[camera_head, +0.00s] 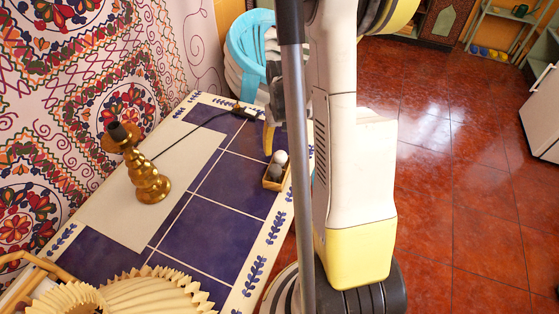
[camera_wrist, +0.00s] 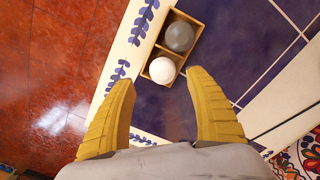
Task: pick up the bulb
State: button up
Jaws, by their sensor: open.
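A white round object, which looks like the bulb (camera_wrist: 162,70), sits in a small two-part wooden box (camera_wrist: 194,53), in the compartment nearer my gripper. A grey ball (camera_wrist: 180,37) fills the other compartment. In the head view the pale round top (camera_head: 280,157) and the box (camera_head: 268,184) show at the table's right edge, partly beside my arm. My gripper (camera_wrist: 162,77) is open and empty, its yellow fingers spread towards the box, with the white object between the tips in the picture. The gap in depth is unclear. In the head view one yellow finger (camera_head: 269,138) shows above the box.
The blue-tiled table (camera_head: 238,183) carries a brass lamp base (camera_head: 149,178) on a pale runner (camera_head: 115,205), a cord, and a pleated shade (camera_head: 150,293) in front. Red tiled floor (camera_head: 455,200) lies open at right.

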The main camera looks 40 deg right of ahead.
aim_at(280, 152)
jog(key=f+b, duration=0.1)
jog(key=f, duration=0.2)
jog(key=f+b, duration=0.1)
jog(key=f, duration=0.1)
jog(key=shift+w+a+f+b, duration=0.1)
jog(key=shift+a+b, duration=0.15)
jog(key=shift+b, duration=0.1)
jog(key=c, duration=1.2)
